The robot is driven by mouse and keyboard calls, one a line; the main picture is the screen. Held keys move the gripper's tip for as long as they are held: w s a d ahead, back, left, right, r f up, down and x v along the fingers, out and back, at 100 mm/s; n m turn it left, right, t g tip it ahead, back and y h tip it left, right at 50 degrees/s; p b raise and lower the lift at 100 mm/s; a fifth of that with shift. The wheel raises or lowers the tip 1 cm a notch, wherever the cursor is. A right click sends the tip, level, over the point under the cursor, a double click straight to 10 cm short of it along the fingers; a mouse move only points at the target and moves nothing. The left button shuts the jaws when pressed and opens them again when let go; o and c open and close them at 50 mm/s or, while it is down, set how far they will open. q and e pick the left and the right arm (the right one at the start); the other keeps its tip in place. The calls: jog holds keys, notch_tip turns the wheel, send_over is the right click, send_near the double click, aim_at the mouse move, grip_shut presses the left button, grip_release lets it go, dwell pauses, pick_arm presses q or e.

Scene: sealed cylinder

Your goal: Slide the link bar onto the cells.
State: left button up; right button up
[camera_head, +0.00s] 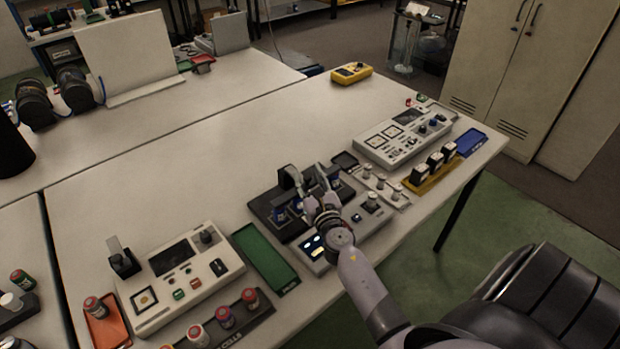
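My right gripper (308,178) is above a black holder (264,205) near the table's middle. Its fingers are spread apart, and I see nothing clearly held between them. Blue cells (281,216) stand in the holder, partly hidden by the gripper and by dark upright parts. I cannot make out the link bar for certain; it may be hidden behind the gripper or look like the dark parts there. My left gripper is not in view.
A grey panel with lit displays (313,246) adjoins the holder. A green tray (265,258) and a grey instrument (180,278) lie to the left. Another instrument (404,136), a yellow rack (430,174) and a blue tray (470,142) stand right. The table behind the holder is clear.

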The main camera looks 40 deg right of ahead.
jog(key=v, duration=1.2)
jog(key=shift+r, duration=0.1)
